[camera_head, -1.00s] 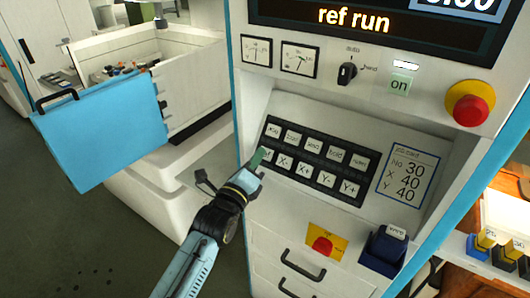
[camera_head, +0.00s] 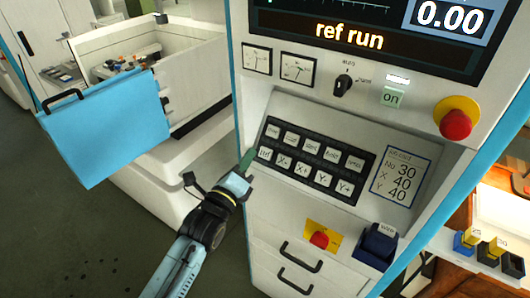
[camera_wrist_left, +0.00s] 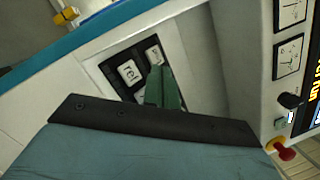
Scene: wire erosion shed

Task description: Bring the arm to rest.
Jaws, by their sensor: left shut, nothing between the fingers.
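My left gripper (camera_head: 247,160) comes in from the lower left in the head view. Its green fingertips are shut and empty, just left of the black key panel (camera_head: 313,162), near the "ref" key. In the left wrist view the shut fingertips (camera_wrist_left: 164,88) overlap the key panel (camera_wrist_left: 134,72), and the "ref" key (camera_wrist_left: 130,72) shows beside them. I cannot tell from this view whether they touch it. My right gripper is not in view.
The white control cabinet (camera_head: 262,215) fills the middle and right. It carries a red stop knob (camera_head: 456,124), a rotary switch (camera_head: 343,86), a display reading "ref run" (camera_head: 349,36) and drawer handles. A blue door panel (camera_head: 105,128) stands open at left. Dark floor (camera_head: 60,235) is clear at lower left.

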